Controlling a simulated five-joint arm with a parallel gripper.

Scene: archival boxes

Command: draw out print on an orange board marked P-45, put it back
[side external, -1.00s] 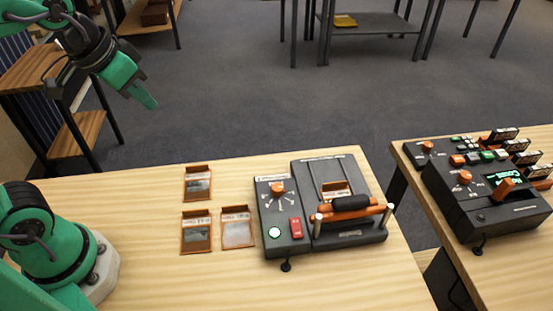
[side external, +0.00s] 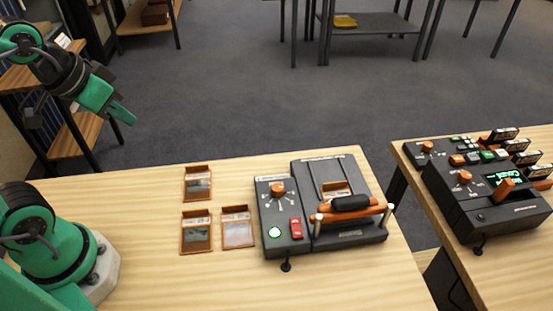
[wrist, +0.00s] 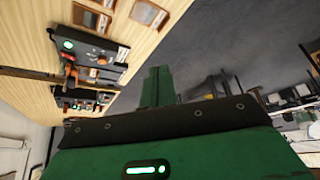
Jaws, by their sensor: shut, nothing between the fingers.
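Three small orange-framed prints lie flat on the wooden table: one at the back (side external: 197,184), one front left (side external: 196,233) and one front right (side external: 238,230). Another orange-edged piece (side external: 336,188) sits in the slot of a dark machine (side external: 345,237) with an orange-and-black handle. The markings are too small to read, so I cannot tell which is P-45. My green gripper (side external: 128,115) is shut and empty, high above and behind the left of the table, apart from all prints. In the wrist view my gripper (wrist: 159,75) shows its fingers together.
A control panel with an orange knob (side external: 277,189) and a red switch (side external: 296,228) adjoins the machine's left side. A second table at right carries another dark device (side external: 490,216). The front of the near table (side external: 200,285) is clear.

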